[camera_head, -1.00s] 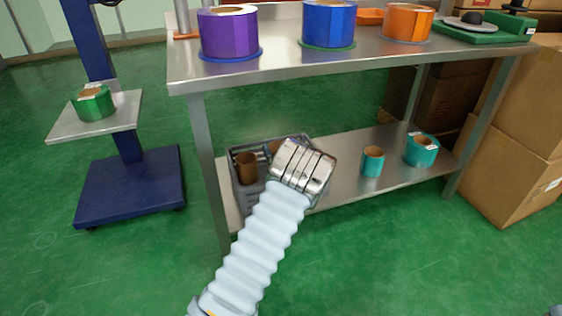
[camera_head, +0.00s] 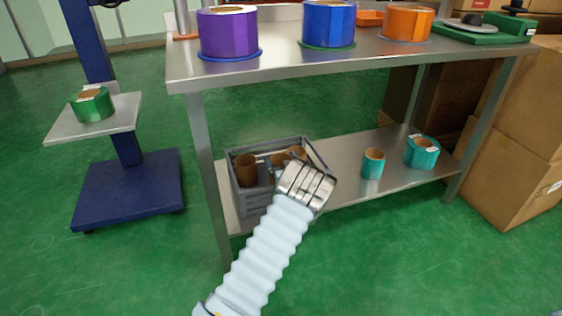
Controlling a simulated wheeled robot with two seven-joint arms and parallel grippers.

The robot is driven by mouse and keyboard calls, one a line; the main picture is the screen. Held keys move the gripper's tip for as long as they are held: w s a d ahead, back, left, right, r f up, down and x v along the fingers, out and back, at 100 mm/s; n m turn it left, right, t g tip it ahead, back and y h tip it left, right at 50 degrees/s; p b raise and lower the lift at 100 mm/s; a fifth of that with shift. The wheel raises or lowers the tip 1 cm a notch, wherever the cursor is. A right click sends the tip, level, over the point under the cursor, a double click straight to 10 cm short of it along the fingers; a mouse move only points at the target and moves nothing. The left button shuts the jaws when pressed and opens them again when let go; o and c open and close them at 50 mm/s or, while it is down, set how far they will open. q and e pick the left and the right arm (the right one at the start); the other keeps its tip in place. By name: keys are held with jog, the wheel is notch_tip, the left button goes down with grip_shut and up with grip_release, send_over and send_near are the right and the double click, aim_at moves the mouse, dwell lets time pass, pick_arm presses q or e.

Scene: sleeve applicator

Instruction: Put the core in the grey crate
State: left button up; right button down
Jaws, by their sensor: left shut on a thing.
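The grey crate (camera_head: 257,201) stands on the lower shelf at its left end. One brown core (camera_head: 246,171) stands inside the crate at the left. My left gripper (camera_head: 283,163) is over the crate's right part and is shut on a brown core (camera_head: 279,160). The silver wrist hides most of the jaws and the crate's front right corner. I cannot tell whether the held core touches the crate floor. Another brown core (camera_head: 297,152) shows behind the wrist. My right gripper is out of view.
A small teal roll (camera_head: 373,166) and a wider teal roll (camera_head: 422,153) stand on the lower shelf (camera_head: 345,189), right of the crate. The steel table top (camera_head: 280,66) overhangs the shelf and carries purple, blue and orange rolls. Cardboard boxes (camera_head: 512,164) stand at the right.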

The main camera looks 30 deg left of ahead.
pick_arm(q)
jog(key=shift+f+b, duration=0.35)
jog(key=shift+f, duration=0.05)
jog(key=o, duration=0.7)
jog(key=shift+o, duration=0.2)
jog(key=shift+r, duration=0.2)
